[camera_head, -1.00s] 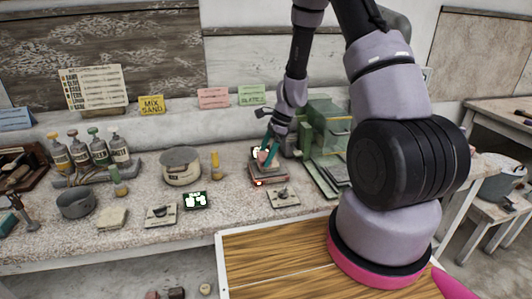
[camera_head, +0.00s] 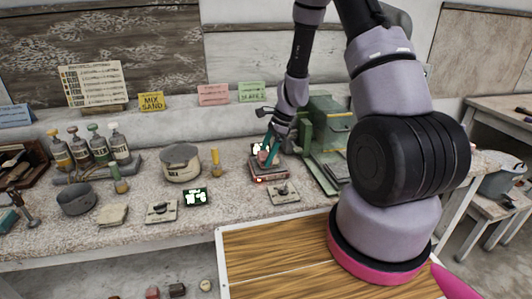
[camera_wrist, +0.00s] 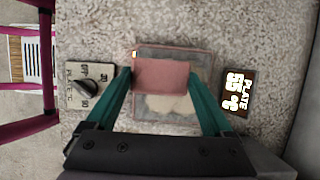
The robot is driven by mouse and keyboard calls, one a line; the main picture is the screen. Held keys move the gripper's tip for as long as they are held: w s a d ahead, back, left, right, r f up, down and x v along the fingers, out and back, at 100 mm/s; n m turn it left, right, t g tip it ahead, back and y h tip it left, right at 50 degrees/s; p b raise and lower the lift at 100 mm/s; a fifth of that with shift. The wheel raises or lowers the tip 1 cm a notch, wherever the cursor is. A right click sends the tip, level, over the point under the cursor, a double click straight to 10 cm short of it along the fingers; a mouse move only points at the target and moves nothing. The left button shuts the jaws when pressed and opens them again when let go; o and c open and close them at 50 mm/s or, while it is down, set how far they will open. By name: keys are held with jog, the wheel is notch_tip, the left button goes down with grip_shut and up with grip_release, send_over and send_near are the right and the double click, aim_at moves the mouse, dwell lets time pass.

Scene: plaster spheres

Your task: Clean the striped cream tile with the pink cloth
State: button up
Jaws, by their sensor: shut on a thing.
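A pink, flat, block-like piece that looks like the cloth (camera_wrist: 160,75) is between the two green fingers of my gripper (camera_wrist: 165,82) in the wrist view. My gripper is shut on it. It is over a small square plate (camera_wrist: 200,60) with a pale, uneven patch (camera_wrist: 168,104) on its face; I cannot tell whether they touch. In the head view my gripper (camera_head: 267,155) is low over this plate (camera_head: 270,174), with the pink piece partly hidden by the fingers. I cannot make out cream stripes on the plate or a striped cream tile for certain elsewhere.
A dial box (camera_wrist: 89,86) and a lit temperature display (camera_wrist: 238,93) flank the plate. A green machine (camera_head: 325,130) stands close on its right. A pot (camera_head: 181,163), a dark display (camera_head: 196,197) and a cream pad (camera_head: 113,215) are to the left on the speckled bench.

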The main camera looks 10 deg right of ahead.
jog(key=shift+s+f, duration=0.1)
jog(key=shift+s, duration=0.5)
jog(key=shift+w, duration=2.1)
jog(key=shift+s, duration=2.15)
jog(key=shift+w, duration=2.15)
jog(key=shift+s, duration=0.1)
jog(key=shift+s+r, duration=0.8)
jog(key=shift+s, duration=0.2)
